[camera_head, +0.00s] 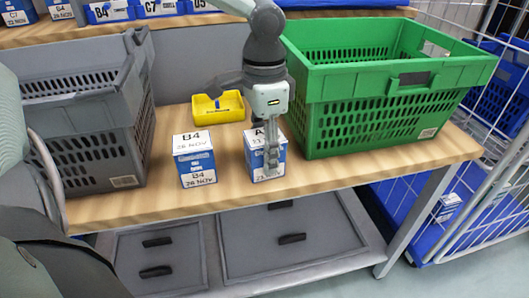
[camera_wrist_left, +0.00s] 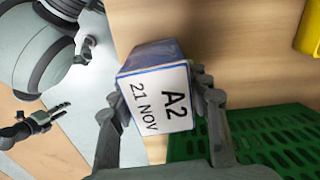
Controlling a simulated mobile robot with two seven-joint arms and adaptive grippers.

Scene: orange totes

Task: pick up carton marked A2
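The carton marked A2 (camera_head: 266,165) is a blue and white box standing on the wooden tabletop. Its white top with "A2 21 NOV" shows in the left wrist view (camera_wrist_left: 158,103). My left gripper (camera_head: 271,157) points down over it and hides part of its top and front. In the left wrist view its fingers (camera_wrist_left: 157,98) are apart, one on each side of the carton; firm contact cannot be made out. My right gripper (camera_wrist_left: 50,115) is small at the left of the left wrist view, away from the carton; its opening is unclear.
A similar carton marked B4 (camera_head: 195,160) stands to the left. A yellow bin (camera_head: 218,108) is behind. A green crate (camera_head: 385,80) stands close on the right, a grey crate (camera_head: 85,110) on the left. The tabletop's front edge is near.

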